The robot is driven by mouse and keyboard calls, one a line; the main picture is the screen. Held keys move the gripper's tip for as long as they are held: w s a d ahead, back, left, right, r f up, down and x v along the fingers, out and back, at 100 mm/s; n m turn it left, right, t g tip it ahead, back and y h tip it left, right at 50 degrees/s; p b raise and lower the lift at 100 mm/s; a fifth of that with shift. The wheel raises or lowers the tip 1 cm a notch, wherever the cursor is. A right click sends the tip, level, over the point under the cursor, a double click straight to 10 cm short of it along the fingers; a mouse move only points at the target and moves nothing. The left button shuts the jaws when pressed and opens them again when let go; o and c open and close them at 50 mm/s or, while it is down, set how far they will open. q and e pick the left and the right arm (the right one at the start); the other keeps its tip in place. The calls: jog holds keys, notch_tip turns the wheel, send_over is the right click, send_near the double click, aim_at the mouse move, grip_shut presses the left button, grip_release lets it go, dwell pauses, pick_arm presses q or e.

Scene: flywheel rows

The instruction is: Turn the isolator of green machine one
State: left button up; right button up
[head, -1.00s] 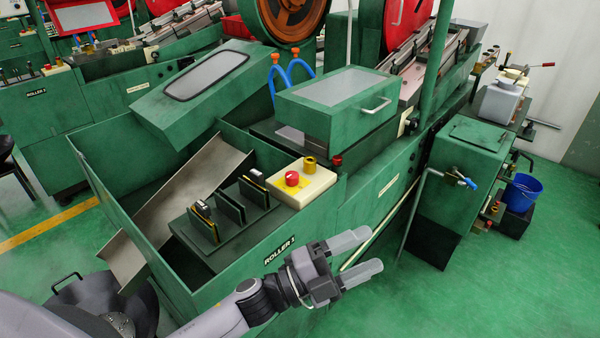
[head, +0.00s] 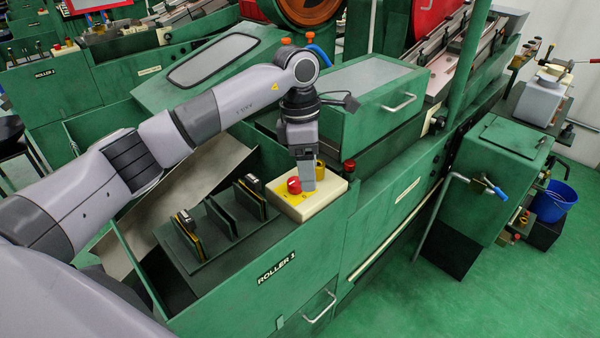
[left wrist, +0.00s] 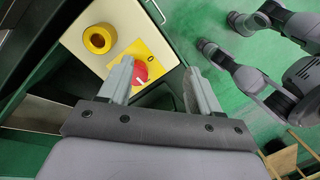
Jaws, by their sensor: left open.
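The isolator is a red knob (head: 293,185) on a yellow plate, on a cream box (head: 333,188) on top of the green machine labelled ROLLER 1 (head: 277,268). In the left wrist view the red knob (left wrist: 141,73) shows a white mark, and the yellow plate carries a "0". My left gripper (head: 308,182) points down over the box, its fingers beside the knob. In the left wrist view my left gripper (left wrist: 160,85) is open, with the knob between its fingers, nearer the left one. I cannot tell whether they touch. Grey parts of my other arm show there at upper right.
A yellow ring-shaped button (left wrist: 98,39) sits beside the knob on the box. A small red knob (head: 349,166) stands behind the box. Upright dark plates (head: 250,197) stand to its left. A green hood with a handle (head: 365,95) is behind.

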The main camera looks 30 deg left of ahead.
aim_at(295, 181)
pick_arm(q)
jog(key=a+r, duration=0.1)
jog(key=w+a+y, duration=0.1)
jog(key=a, duration=0.1)
jog(key=shift+a+r, duration=0.1)
jog(key=shift+r, duration=0.3)
jog(key=shift+w+a+y, duration=0.1)
jog(key=shift+a+y, duration=0.1)
jog(key=shift+y, duration=0.1)
notch_tip(295, 181, down, 7)
jog(key=shift+r+p, duration=0.1)
jog(key=shift+p, duration=0.25)
jog(key=c, duration=1)
